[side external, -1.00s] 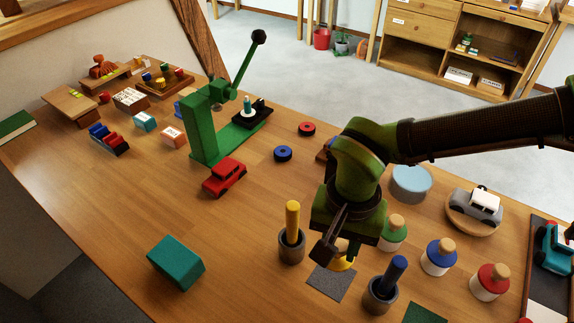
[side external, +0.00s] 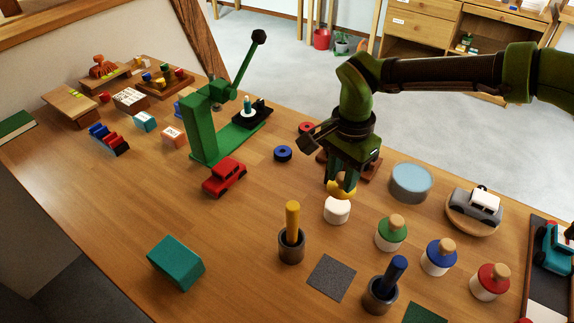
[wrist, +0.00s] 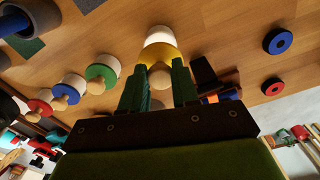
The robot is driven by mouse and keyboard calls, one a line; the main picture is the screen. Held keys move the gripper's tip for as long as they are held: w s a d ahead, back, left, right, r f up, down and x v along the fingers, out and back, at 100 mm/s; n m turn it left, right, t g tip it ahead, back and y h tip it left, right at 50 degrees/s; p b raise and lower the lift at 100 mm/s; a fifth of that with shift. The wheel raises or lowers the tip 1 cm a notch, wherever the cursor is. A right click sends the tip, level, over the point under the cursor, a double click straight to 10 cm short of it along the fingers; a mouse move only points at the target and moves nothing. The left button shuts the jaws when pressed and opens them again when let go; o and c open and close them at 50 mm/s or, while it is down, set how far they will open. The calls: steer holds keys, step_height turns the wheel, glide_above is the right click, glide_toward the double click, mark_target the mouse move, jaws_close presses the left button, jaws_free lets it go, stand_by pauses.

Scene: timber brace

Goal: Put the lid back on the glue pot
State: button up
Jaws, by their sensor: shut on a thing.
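My gripper (side external: 342,184) is shut on the yellow lid (side external: 341,191). The lid's round wooden knob (wrist: 160,77) shows between the green fingers in the wrist view. The white, open-looking glue pot (side external: 337,211) stands upright on the bench just below the lid. In the wrist view the yellow lid (wrist: 160,53) overlaps the near part of the white pot (wrist: 159,35). The pot's mouth is largely hidden, and I cannot tell whether lid and pot touch.
Pots with green (side external: 391,232), blue (side external: 438,257) and red (side external: 490,282) lids stand to the right. A light-blue round tin (side external: 411,183) is close by. Brush holders (side external: 291,246) (side external: 380,295) stand in front, beside a bare grey mat (side external: 331,277).

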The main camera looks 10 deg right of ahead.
mark_target(340, 188)
steer(key=shift+f, duration=2.15)
steer(key=shift+f, duration=0.15)
stand_by(0.4)
steer(key=o, duration=1.6)
steer(key=shift+r, duration=3.5)
steer(key=shift+c, duration=0.6)
jaws_close()
